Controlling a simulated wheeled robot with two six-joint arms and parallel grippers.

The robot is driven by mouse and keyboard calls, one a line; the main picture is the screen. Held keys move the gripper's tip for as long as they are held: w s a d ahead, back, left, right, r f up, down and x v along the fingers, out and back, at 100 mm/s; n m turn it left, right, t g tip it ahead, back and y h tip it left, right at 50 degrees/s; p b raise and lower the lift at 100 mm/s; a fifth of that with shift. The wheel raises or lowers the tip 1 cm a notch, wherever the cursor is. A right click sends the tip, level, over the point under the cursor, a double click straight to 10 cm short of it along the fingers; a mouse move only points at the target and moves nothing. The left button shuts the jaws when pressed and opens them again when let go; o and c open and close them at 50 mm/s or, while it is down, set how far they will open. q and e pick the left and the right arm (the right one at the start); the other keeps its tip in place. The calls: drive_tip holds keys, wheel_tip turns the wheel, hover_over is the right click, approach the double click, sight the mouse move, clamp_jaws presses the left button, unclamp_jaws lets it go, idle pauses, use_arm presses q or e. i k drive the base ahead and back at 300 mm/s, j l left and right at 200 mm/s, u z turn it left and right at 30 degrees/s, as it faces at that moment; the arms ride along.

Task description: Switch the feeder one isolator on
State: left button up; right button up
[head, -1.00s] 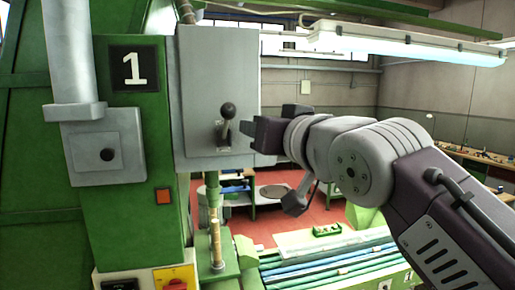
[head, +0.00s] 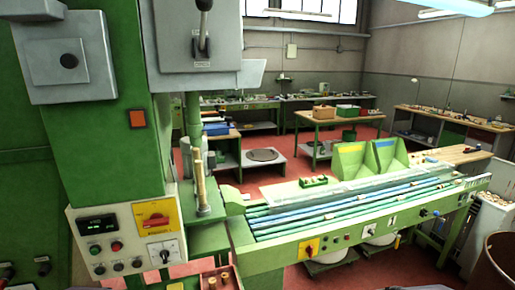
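A grey box (head: 173,55) on the green machine column carries a lever (head: 204,34), which points up with its dark knob at the top edge of the head view. Below, a control panel has a red rotary switch (head: 155,218) on a yellow plate, its handle lying roughly level. A second red switch on a yellow plate (head: 306,248) sits on the front of the green feeder bench (head: 275,256). I cannot tell from labels which one is the feeder one isolator.
The panel also has a dark display (head: 97,224), several buttons and a black selector on a white plate (head: 164,254). A small grey box (head: 67,58) is on the column. Worktables stand behind, with red floor (head: 285,168) between them. A brown barrel (head: 497,268) is at right.

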sight(156, 220)
drive_tip(key=i+l+u, duration=0.15)
drive_tip(key=l+u, duration=0.2)
drive_tip(key=l, duration=0.3)
drive_tip(key=i+l+u, duration=0.1)
drive_tip(key=l+u, duration=0.3)
drive_tip(key=l, duration=0.3)
drive_tip(key=l+u, duration=0.35)
drive_tip(key=l, duration=0.35)
